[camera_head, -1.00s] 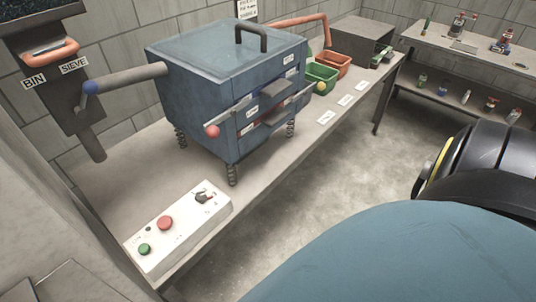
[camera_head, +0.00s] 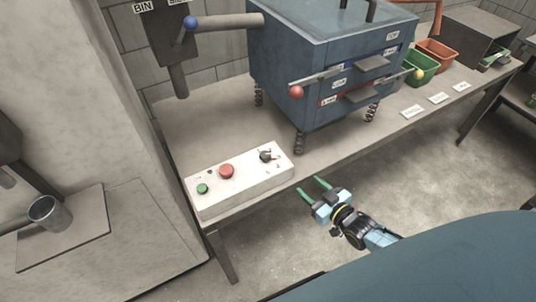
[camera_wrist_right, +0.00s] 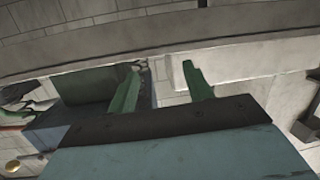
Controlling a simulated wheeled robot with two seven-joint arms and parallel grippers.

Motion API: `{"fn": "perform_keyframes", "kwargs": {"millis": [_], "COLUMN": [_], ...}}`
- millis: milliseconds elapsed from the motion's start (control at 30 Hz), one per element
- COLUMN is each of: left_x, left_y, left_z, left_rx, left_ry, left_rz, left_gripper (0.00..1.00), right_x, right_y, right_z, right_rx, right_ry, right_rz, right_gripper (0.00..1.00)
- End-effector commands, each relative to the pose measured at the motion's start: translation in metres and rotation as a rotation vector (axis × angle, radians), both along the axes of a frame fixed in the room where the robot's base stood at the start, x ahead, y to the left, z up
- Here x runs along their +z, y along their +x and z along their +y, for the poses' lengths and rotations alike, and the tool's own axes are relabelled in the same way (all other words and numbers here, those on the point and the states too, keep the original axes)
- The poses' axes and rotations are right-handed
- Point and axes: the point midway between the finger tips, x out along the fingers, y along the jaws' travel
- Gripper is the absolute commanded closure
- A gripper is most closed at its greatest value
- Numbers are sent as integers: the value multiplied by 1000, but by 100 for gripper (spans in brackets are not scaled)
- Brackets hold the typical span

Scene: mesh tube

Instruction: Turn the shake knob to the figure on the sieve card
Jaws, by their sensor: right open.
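The shake knob (camera_head: 266,155) is a small dark knob at the right end of the white control box (camera_head: 240,190) in the head view. Its pointer setting and scale are too small to read. My right gripper (camera_head: 309,190) is open and empty, in front of the table edge, to the right of and below the box, apart from it. Its green fingers also show spread in the right wrist view (camera_wrist_right: 161,90). My left gripper is not in view. I cannot make out a sieve card with a readable figure.
A red button (camera_head: 227,171) and green button (camera_head: 202,188) sit left of the knob. The blue sieve machine (camera_head: 325,75) stands on springs behind, with a red-balled lever (camera_head: 296,92). Green (camera_head: 420,68) and orange bins (camera_head: 437,54) stand right. A metal cup (camera_head: 48,213) is at far left.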

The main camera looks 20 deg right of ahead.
Motion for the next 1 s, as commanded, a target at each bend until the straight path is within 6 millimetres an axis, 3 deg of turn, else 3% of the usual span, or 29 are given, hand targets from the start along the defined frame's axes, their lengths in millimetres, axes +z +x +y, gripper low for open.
{"fn": "perform_keyframes", "kwargs": {"millis": [100,200,300,467,800,1000], "left_x": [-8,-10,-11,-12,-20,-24], "left_y": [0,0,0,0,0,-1], "left_z": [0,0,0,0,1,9], "left_rx": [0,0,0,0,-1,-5], "left_ry": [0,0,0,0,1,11], "left_rz": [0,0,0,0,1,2], "left_gripper": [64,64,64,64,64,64], "right_x": [47,70,80,82,82,81], "right_y": [6,4,3,16,79,107], "right_z": [16,28,35,43,75,90], "right_rx": [164,255,297,302,299,299], "right_ry": [64,112,137,144,143,141], "right_rz": [-104,-137,-148,-153,-153,-150], "right_gripper": [49,49,49,49,49,49]}}
